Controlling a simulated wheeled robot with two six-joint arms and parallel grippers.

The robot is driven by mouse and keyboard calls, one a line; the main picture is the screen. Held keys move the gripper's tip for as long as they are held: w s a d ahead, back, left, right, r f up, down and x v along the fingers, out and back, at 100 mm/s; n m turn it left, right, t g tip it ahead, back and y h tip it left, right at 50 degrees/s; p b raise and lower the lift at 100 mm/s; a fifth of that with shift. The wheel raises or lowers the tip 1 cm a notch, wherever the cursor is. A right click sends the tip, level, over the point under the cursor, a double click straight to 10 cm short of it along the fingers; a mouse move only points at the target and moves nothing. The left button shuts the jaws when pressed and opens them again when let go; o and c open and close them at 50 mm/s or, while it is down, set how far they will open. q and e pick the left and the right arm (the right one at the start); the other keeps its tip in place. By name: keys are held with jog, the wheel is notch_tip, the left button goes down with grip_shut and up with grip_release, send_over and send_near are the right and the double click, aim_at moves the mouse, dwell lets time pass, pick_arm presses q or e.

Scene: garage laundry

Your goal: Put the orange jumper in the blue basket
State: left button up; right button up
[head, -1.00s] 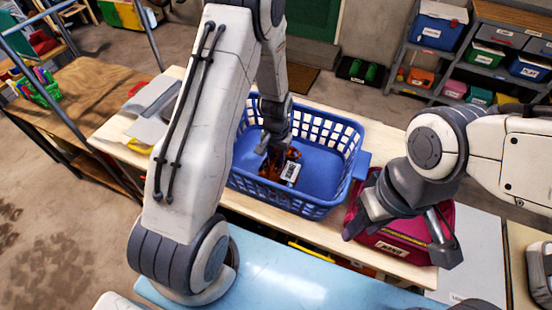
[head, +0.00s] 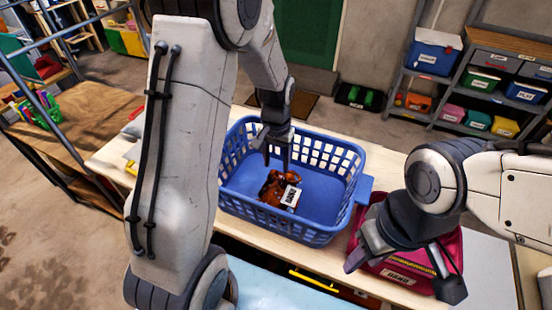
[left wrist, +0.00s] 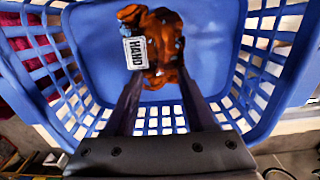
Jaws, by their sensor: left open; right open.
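The blue basket (head: 341,200) stands on the light wooden bench, open side up. The orange jumper (head: 270,190), a small crumpled dark-orange garment with a white tag, lies on the basket floor. In the left wrist view the jumper (left wrist: 163,45) lies beyond my fingertips, and its tag reads HAND. My left gripper (head: 277,166) is open and empty, pointing down into the basket above the jumper. The basket also fills most of the left wrist view (left wrist: 85,50). My right gripper (head: 405,283) is open over the crimson bag, right of the basket.
A crimson bag (head: 375,225) with a label sits right of the basket. The bench (head: 400,168) has some bare surface behind the bag. Shelves with coloured bins (head: 433,52) stand at the back right. A brown table (head: 95,112) with a green caddy is at the left.

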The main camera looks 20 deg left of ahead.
pick_arm(q)
jog(key=s+d+r+m, duration=0.3)
jog(key=s+d+r, duration=0.6)
jog(key=s+d, duration=0.15)
jog(key=s+d+r+m+h, duration=0.1)
jog(key=s+d+m, duration=0.2)
jog(key=s, duration=1)
jog(key=shift+d+r+m, duration=0.4)
jog(key=shift+d, duration=0.4)
jog(key=shift+f+b, duration=0.4)
jog(key=shift+b, duration=0.1)
